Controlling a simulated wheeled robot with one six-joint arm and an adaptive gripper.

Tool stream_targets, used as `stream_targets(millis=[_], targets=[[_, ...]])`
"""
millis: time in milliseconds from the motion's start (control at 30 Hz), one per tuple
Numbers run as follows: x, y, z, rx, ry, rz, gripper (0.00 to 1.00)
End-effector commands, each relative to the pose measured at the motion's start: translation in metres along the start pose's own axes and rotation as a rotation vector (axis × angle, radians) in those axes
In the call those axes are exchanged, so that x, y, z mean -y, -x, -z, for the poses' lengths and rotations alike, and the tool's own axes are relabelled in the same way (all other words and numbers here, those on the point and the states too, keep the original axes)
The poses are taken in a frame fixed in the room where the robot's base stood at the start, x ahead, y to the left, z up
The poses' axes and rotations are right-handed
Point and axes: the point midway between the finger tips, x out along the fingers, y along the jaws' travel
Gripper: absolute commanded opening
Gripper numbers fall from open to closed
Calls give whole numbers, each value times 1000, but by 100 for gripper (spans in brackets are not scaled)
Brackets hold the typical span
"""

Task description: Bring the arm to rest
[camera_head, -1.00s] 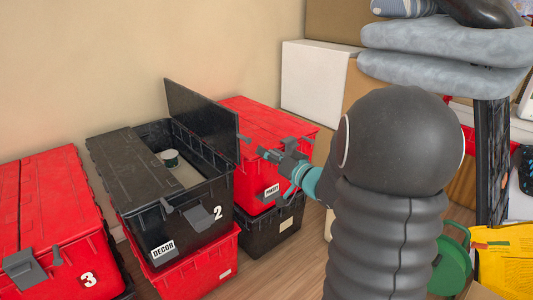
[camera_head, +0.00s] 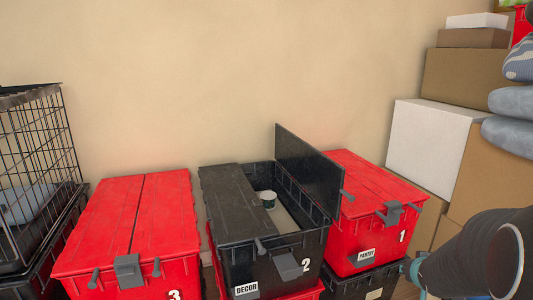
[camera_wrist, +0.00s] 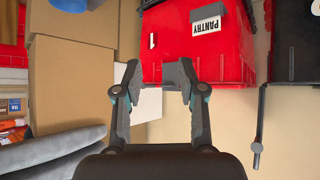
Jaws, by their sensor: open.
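My gripper (camera_wrist: 159,80) is open in the wrist view, with nothing between its fingers. The red PANTRY tote, marked 1, shows beyond the fingertips there, and the view is upside down. In the head view my dark arm (camera_head: 470,260) is at the lower right edge. Only a small teal part of the gripper shows beside it, below the red PANTRY tote (camera_head: 365,215), so its fingers cannot be made out there.
The black DECOR tote (camera_head: 235,255) has one lid flap upright and a small round container (camera_head: 268,199) inside. A red tote (camera_head: 135,225) marked 3 and a wire cage (camera_head: 38,150) stand left. Cardboard boxes (camera_head: 465,75) and a white box (camera_head: 430,140) are at the right.

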Motion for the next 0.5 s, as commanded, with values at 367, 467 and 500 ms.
stream_targets(millis=[367, 467, 500], targets=[[32, 127, -82, 424, 109, -66, 40], [53, 166, -101, 499, 133, -16, 40], [62, 181, -108, 520, 141, 8, 40]])
